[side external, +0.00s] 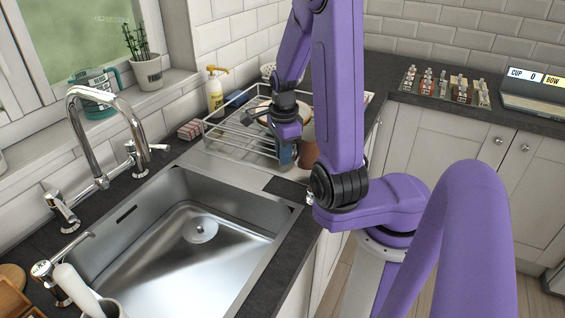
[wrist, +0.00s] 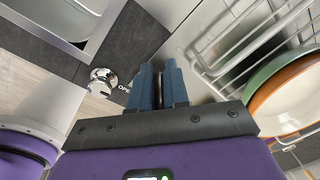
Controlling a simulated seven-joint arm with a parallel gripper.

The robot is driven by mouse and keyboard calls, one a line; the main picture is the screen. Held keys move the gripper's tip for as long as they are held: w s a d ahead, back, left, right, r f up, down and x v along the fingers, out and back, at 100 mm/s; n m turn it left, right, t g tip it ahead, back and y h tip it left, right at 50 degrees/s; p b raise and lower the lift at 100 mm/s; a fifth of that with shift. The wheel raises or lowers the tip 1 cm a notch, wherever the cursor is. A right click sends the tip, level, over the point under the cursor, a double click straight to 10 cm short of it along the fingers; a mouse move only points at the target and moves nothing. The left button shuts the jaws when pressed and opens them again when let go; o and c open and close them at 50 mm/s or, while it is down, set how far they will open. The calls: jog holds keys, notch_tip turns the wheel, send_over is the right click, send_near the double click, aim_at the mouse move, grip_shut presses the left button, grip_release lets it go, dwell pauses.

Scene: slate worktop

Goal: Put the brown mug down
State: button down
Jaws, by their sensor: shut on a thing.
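The brown mug (side external: 308,152) shows at the right end of the dish rack, partly hidden behind my purple arm. My gripper (side external: 287,155) points down there, its blue fingers right beside the mug. In the wrist view the fingers (wrist: 161,82) are close together, with a thin brown strip of the mug (wrist: 159,92) between them. My gripper is shut on the mug. Most of the mug is hidden in the wrist view, and I cannot tell whether its base touches the surface below.
The wire dish rack (side external: 232,133) holds bowls, including a green one and an orange-rimmed one (wrist: 280,95). The steel sink (side external: 180,240) lies in front, with a tall tap (side external: 118,110). Steel draining surface (side external: 225,168) between them is clear. Dark worktop runs along the back right.

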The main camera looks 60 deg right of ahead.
jog(key=shift+w+f, duration=0.25)
jog(key=shift+f, duration=1.5)
jog(key=shift+f, duration=0.1)
jog(key=c, duration=1.1)
grip_release()
